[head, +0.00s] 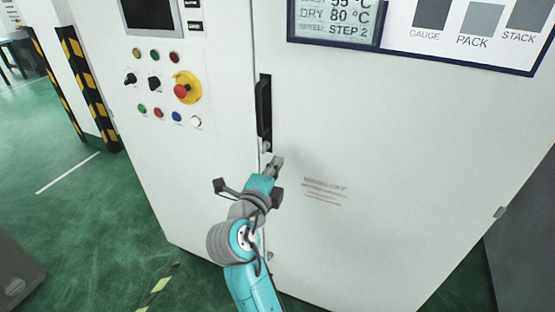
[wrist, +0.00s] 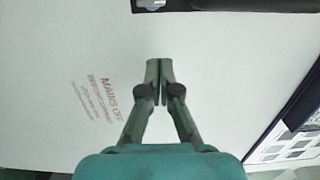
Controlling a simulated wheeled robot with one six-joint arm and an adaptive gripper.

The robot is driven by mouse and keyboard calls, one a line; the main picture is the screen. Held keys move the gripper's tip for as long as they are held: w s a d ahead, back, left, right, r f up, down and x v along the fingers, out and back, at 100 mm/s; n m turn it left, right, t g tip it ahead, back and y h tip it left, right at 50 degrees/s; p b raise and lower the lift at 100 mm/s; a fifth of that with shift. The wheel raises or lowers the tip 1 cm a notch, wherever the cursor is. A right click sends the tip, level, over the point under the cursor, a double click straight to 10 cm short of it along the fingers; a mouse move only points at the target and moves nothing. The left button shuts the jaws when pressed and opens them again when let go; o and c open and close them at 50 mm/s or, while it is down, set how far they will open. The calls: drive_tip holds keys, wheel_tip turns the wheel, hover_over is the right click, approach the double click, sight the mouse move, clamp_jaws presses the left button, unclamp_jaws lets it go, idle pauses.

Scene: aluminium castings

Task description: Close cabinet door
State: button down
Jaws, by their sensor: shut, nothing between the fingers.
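The white cabinet door (head: 400,160) fills the right of the head view and looks flush with the cabinet front beside it. Its black handle (head: 264,105) stands upright near the seam on the door's left side. My gripper (head: 275,162) is shut and empty, just below and slightly right of the handle, close to the door face. In the wrist view my gripper (wrist: 160,68) points at the white door surface (wrist: 200,60), fingertips together. Whether the fingertips touch the door I cannot tell. A dark part of the handle shows at the top edge.
A control panel with a red emergency button (head: 181,91) and several small buttons is left of the seam. A display board (head: 400,30) is on the upper door. Striped posts (head: 88,85) stand at left on open green floor (head: 95,220).

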drive_tip(key=a+v, duration=0.1)
drive_tip(key=v, duration=0.7)
drive_tip(key=s+d+f+n+y, duration=0.2)
drive_tip(key=d+f+n, duration=0.2)
drive_tip(key=f, duration=0.3)
drive_tip(key=s+d+f+n+y, duration=0.1)
drive_tip(key=s+d+f+n, duration=0.1)
drive_tip(key=d+f+n, duration=0.35)
drive_tip(key=s+d+f+n+g+y, duration=0.25)
drive_tip(key=s+d+f+n, duration=0.4)
drive_tip(key=s+f, duration=0.65)
drive_tip(key=s+d+r+n, duration=0.1)
drive_tip(key=s+d, duration=0.2)
drive_tip(key=s, duration=0.6)
drive_tip(key=s+d+r+n, duration=0.2)
drive_tip(key=s, duration=0.7)
drive_tip(key=s+d+r+n, duration=0.2)
drive_tip(key=s+d, duration=0.1)
drive_tip(key=s, duration=0.6)
drive_tip(key=shift+d, duration=0.35)
drive_tip(key=shift+s, duration=0.1)
